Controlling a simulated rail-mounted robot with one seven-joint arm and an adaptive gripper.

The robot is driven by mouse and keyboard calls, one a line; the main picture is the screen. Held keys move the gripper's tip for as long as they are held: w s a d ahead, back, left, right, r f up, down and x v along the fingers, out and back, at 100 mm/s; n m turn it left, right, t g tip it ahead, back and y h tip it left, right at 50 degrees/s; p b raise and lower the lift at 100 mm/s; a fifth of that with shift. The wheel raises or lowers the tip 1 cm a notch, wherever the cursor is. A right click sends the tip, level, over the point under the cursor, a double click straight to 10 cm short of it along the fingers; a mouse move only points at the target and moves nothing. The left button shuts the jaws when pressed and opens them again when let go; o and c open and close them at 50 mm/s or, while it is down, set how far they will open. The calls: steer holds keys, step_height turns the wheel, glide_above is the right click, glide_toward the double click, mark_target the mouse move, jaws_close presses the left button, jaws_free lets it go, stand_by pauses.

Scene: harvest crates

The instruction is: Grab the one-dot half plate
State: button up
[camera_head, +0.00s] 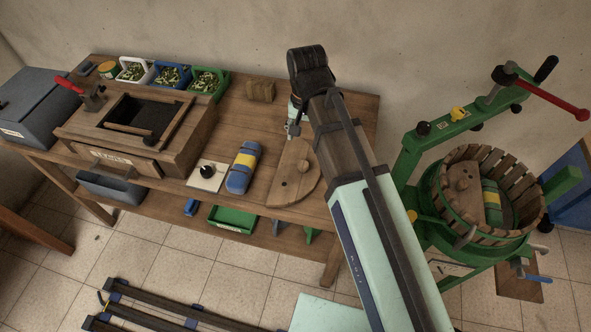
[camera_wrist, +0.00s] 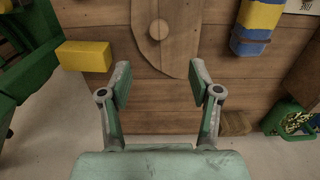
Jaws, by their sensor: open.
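A wooden half plate (camera_head: 290,180) with a small knob lies flat on the bench, right of the blue and yellow roll. One small dark dot shows near its straight left side in the head view. In the wrist view the half plate (camera_wrist: 158,50) lies ahead of the fingers, knob near the top. My gripper (camera_wrist: 161,82) is open and empty, its fingers apart just short of the plate's near tip. In the head view my arm hides part of the plate's surroundings and most of the gripper. Another wooden half plate (camera_head: 463,184) lies inside the press basket.
The blue and yellow roll (camera_head: 243,167) and a white card with a black knob (camera_head: 207,176) lie left of the plate. A wooden block (camera_head: 260,90) sits at the bench's back. A yellow block (camera_wrist: 85,56) lies left in the wrist view. The green press (camera_head: 418,150) stands right.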

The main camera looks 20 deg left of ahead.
mark_target(303, 164)
step_height(303, 164, down, 9)
steer(key=shift+r+p, duration=0.15)
steer(key=shift+p, duration=0.7)
steer(key=shift+f+p, duration=1.05)
steer(key=shift+f, duration=1.55)
jaws_close()
